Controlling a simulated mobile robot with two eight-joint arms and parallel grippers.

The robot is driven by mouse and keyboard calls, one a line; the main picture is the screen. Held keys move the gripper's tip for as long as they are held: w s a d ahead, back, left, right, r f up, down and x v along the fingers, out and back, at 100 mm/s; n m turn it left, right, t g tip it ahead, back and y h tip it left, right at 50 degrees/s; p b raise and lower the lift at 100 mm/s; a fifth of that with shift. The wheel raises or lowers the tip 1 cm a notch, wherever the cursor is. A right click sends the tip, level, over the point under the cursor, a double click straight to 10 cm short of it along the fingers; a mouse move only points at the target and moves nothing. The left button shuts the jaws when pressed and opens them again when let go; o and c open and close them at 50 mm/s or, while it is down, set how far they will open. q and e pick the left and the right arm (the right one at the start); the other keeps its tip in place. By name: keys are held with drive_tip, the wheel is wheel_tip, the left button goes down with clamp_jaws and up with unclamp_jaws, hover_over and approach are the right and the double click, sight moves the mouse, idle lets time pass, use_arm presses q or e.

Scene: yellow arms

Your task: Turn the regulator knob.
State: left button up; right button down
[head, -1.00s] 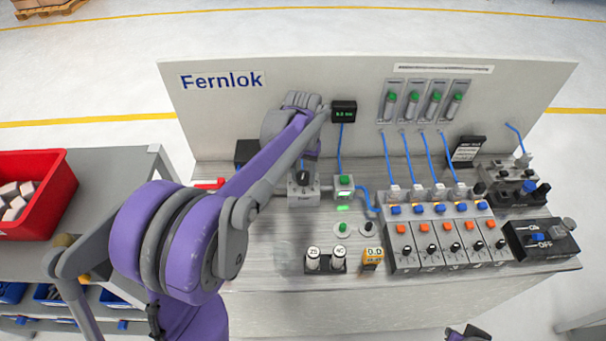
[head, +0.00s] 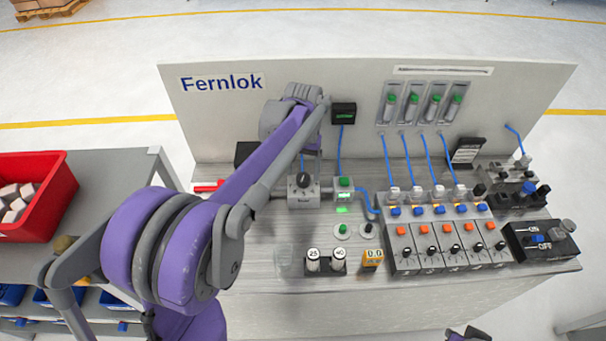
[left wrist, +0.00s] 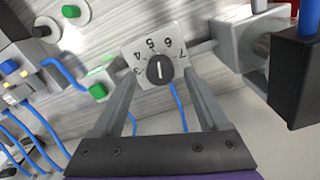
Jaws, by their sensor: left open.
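The regulator knob (head: 303,178) is a round black knob on a grey block (head: 303,198) towards the back left of the bench. In the left wrist view the knob (left wrist: 160,70) has a white pointer mark and sits on a pale dial plate (left wrist: 138,52) numbered 3 to 7. My left gripper (left wrist: 160,75) is open, its two grey fingers on either side of the knob in that picture. I cannot tell how far above it they are. In the head view my arm largely hides this gripper. A small dark part of my right side (head: 468,333) shows at the bottom edge.
A red handle (head: 207,187) is left of the regulator and a green-buttoned unit (head: 343,190) right of it. A small display (head: 344,113) is on the back panel. A valve row (head: 445,245) and a black switch box (head: 541,240) fill the right. A red bin (head: 45,190) stands left.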

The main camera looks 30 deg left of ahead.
sight(303, 178)
use_arm(q)
wheel_tip(303, 178, up, 8)
drive_tip(key=shift+r, duration=0.2)
drive_tip(key=shift+s+f, duration=0.1)
idle(0.5)
